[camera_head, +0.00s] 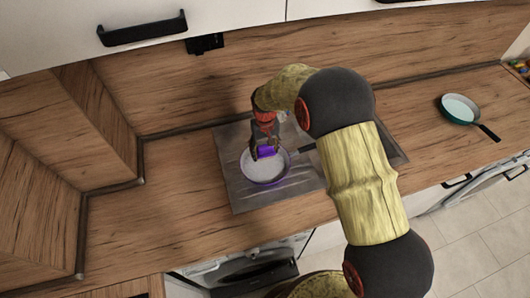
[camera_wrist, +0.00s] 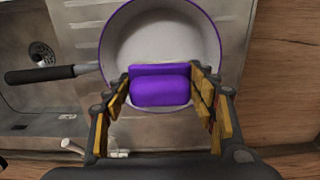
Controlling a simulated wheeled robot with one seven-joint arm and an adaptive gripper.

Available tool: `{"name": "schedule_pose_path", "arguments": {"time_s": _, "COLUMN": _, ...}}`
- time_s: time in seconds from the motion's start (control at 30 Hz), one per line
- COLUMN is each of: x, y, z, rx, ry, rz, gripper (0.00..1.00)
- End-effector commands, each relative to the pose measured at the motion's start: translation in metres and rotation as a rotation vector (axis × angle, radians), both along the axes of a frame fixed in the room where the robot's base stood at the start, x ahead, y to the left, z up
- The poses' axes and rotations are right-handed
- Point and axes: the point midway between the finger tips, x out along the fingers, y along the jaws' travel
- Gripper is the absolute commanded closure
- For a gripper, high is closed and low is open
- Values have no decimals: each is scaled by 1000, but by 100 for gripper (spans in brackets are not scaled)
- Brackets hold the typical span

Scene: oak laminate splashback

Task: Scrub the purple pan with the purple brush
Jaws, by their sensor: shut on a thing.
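The purple pan (camera_head: 253,173) sits on the steel sink unit. Its inside is pale and its rim is purple; it also shows in the wrist view (camera_wrist: 133,36), with a dark handle pointing left there. The purple brush (camera_wrist: 160,86) is between the fingers of my gripper (camera_wrist: 163,98), which is shut on it. In the head view the brush (camera_head: 266,151) is over the pan's inside, near its back edge. I cannot tell whether the brush touches the pan. My gripper (camera_head: 265,146) hides part of the pan's back rim.
The steel sink unit (camera_head: 240,198) lies in the wooden counter (camera_head: 185,195); its drain (camera_wrist: 41,53) is beside the pan handle. A green pan (camera_head: 460,108) stands far right on the counter. The wooden splashback (camera_head: 180,100) rises behind. The counter left of the sink is clear.

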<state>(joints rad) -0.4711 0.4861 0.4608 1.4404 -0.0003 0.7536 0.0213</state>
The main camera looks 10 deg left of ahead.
Motion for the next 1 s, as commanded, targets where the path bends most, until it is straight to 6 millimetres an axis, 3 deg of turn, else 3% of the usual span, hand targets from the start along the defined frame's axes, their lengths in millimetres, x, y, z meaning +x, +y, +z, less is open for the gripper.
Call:
{"name": "schedule_pose_path", "arguments": {"time_s": 0.53, "x": 0, "y": 0, "z": 51, "rx": 0, "ry": 0, "rz": 0, "gripper": 64}}
{"name": "schedule_pose_path", "arguments": {"time_s": 1.0, "x": 0, "y": 0, "z": 55, "rx": 0, "ry": 1, "rz": 0, "gripper": 64}}
